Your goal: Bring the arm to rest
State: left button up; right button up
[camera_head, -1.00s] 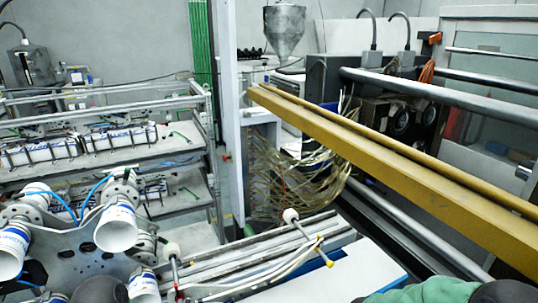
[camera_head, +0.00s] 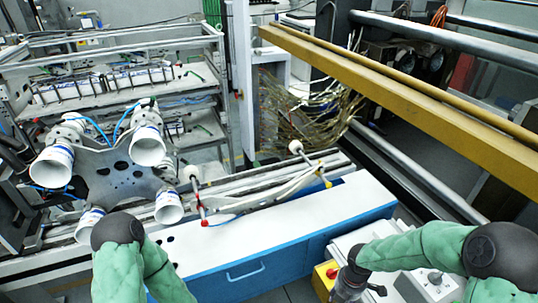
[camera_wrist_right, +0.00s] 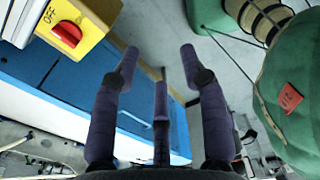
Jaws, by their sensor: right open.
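My right arm comes in from the right in a green sleeve in the head view, bent at a dark joint. My right gripper (camera_head: 350,286) hangs at the lower edge, partly cut off, beside a yellow switch box (camera_head: 326,274). In the right wrist view the gripper (camera_wrist_right: 160,65) has its dark fingers spread with nothing between them. The yellow box with its red OFF switch (camera_wrist_right: 66,34) shows there at upper left, apart from the fingers. My left arm shows its green sleeve at the lower left of the head view; its gripper is out of frame.
A blue and white cabinet (camera_head: 262,268) stands in front of the arms. A white control box with a knob (camera_head: 433,279) lies below my right forearm. Several white cups on a metal plate (camera_head: 112,178) are at left. A long yellow beam (camera_head: 390,95) crosses at upper right.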

pick_arm(q)
notch_tip(320, 180, down, 7)
jog(key=b, duration=0.6)
jog(key=shift+w, duration=0.3)
pick_arm(e)
jog(key=s+a+f+m+y, duration=0.1)
jog(key=s+a+f+m, duration=0.2)
jog(key=f+m, duration=0.4)
jog(key=s+a+f+m+y, duration=0.1)
jog(key=s+a+f+m, duration=0.3)
jog(key=f+m, duration=0.3)
jog(key=s+a+f+m+y, duration=0.1)
jog(key=s+a+f+m, duration=0.2)
jog(key=a+f+m, duration=0.2)
notch_tip(320, 180, down, 3)
jog(key=m, duration=0.5)
jog(key=shift+s+a, duration=0.15)
jog(key=shift+a, duration=0.15)
pick_arm(q)
jog(key=shift+r, duration=0.1)
pick_arm(e)
jog(key=shift+c, duration=0.5)
pick_arm(q)
jog(key=shift+d, duration=0.1)
pick_arm(e)
jog(key=shift+d, duration=0.1)
